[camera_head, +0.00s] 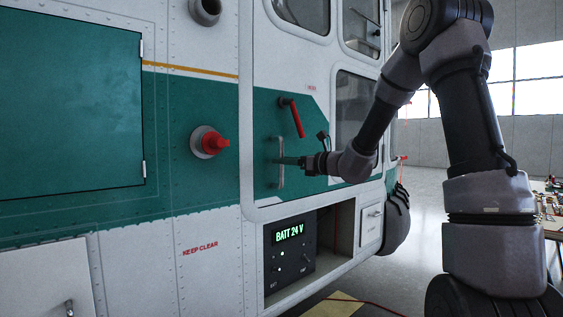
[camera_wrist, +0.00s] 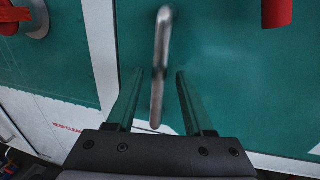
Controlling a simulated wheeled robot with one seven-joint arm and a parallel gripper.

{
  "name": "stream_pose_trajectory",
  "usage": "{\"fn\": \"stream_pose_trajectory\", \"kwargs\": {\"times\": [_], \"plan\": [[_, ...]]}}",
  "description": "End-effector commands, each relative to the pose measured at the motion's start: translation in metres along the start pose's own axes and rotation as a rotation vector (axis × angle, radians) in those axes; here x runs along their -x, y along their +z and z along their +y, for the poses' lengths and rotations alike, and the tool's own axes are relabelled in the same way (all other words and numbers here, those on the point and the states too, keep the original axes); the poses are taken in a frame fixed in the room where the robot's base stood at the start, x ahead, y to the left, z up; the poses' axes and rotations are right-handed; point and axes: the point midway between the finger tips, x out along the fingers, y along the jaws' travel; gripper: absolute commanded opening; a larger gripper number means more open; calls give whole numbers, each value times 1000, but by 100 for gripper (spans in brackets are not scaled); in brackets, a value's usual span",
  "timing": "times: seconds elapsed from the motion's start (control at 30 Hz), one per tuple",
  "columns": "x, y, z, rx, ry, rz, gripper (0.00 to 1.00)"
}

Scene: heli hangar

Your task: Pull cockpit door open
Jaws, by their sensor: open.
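The cockpit door (camera_head: 262,100) is a white and green panel with windows on the helicopter's side, and it looks closed. A vertical metal pull handle (camera_head: 281,163) is on its green part. The handle also shows in the wrist view (camera_wrist: 159,65), upright and slightly tilted. A red lever (camera_head: 297,118) sits above the handle, and its end shows at the top right of the wrist view (camera_wrist: 277,12). My gripper (camera_head: 290,161) is at the handle. In the wrist view its two fingers (camera_wrist: 152,75) are open, one on each side of the handle's lower part, with gaps on both sides.
A red knob (camera_head: 214,142) sticks out left of the door. A battery panel (camera_head: 290,250) reading "BATT 24 V" sits in an open bay below. A cluttered table (camera_head: 552,205) stands at the far right. The floor (camera_head: 425,200) beyond my arm looks clear.

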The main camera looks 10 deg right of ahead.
Motion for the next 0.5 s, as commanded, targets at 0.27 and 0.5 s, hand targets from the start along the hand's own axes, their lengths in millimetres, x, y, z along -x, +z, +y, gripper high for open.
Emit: {"fn": "stream_pose_trajectory", "kwargs": {"times": [0.27, 0.5], "plan": [[-16, 0, 0, 1, 1, 0, 52], [-16, 0, 0, 1, 0, 1, 37]]}}
